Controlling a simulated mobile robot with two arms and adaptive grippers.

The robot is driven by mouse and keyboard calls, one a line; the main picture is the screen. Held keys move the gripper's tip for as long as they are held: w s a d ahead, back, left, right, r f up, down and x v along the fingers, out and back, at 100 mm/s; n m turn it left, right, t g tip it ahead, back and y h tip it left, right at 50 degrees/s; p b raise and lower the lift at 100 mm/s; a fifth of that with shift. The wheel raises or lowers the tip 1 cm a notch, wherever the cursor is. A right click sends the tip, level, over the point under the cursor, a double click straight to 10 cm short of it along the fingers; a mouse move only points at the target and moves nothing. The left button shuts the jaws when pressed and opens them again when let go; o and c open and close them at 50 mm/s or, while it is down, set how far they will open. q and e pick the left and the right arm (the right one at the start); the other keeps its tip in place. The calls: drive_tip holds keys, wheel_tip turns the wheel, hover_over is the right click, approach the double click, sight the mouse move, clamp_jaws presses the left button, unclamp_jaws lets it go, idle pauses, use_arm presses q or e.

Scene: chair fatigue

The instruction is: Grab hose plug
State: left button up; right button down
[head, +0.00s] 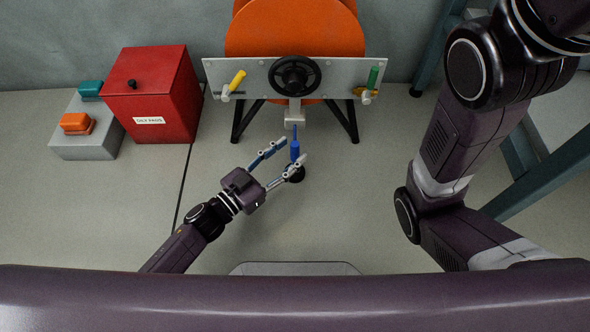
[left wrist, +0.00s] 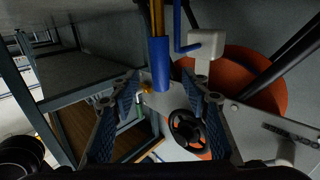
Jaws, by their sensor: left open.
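A blue cylindrical piece, which looks like the hose plug (head: 295,150), stands below the grey spout of the panel in the head view. A thin blue rod rises above it, and a round black part (head: 295,175) is below. In the left wrist view the blue cylinder (left wrist: 159,62) shows in the middle, in line with the gap between the fingers. My left gripper (head: 293,150) is open, with its fingertips to either side of the blue piece in the head view. In the left wrist view both blue-padded fingers (left wrist: 160,85) are apart. I cannot tell whether either touches it. My right gripper is out of view.
A grey panel (head: 340,75) with a black handwheel (head: 295,76), a yellow handle (head: 236,81) and a green handle (head: 373,79) fronts an orange tank (head: 295,30). A red bin (head: 165,90) stands left. Teal frame legs (head: 540,185) are at right. Floor around the gripper is clear.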

use_arm(q)
drive_tip(key=shift+b+x, duration=0.65)
drive_tip(key=shift+x, duration=0.75)
clamp_jaws()
